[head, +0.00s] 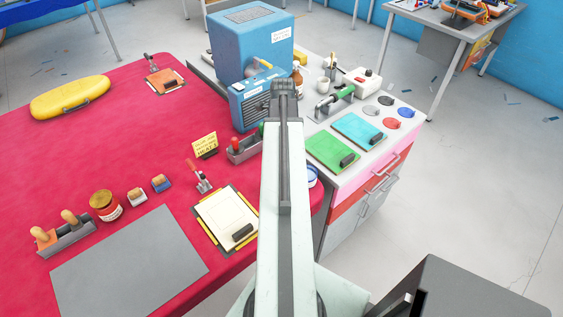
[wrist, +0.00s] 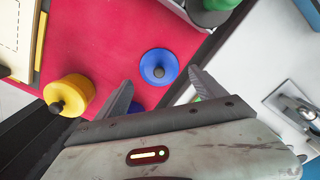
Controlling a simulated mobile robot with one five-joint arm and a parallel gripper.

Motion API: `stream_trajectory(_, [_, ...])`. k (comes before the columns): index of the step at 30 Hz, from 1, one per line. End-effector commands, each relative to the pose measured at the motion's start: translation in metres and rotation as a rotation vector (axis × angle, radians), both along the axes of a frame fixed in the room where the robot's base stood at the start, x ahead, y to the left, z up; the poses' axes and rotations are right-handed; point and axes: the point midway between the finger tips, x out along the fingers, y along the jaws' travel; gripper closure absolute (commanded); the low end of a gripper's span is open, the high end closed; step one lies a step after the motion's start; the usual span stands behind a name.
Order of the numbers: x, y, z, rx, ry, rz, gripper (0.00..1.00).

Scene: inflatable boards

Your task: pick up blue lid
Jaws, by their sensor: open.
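A round blue lid (wrist: 159,67) with a dark knob lies near the edge of the red table in the wrist view. My gripper (wrist: 159,77) is open and empty, with one fingertip on each side of the lid's lower part in the picture; I cannot tell the height between them. In the head view my arm hides most of this spot, and only a blue and white edge (head: 312,177) shows beside it. A second blue piece (wrist: 136,107) is partly hidden by the left finger.
A yellow round thing with a black knob (wrist: 70,93) stands left of the lid. A white cabinet (head: 345,180) adjoins the red table (head: 130,170) and carries green and teal boards and several coloured discs (head: 391,123). A yellow-edged clipboard (head: 225,215) lies left of my arm.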

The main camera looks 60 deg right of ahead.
Motion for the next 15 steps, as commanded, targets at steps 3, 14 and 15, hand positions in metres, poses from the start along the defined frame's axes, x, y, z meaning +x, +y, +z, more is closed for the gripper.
stream_trajectory(3, [-0.001, 0.001, -0.022, 0.000, 0.000, 0.002, 0.20])
stream_trajectory(14, [-0.001, 0.002, -0.048, 0.000, 0.000, 0.004, 0.20])
stream_trajectory(15, [0.000, 0.002, -0.048, 0.000, 0.000, 0.004, 0.20])
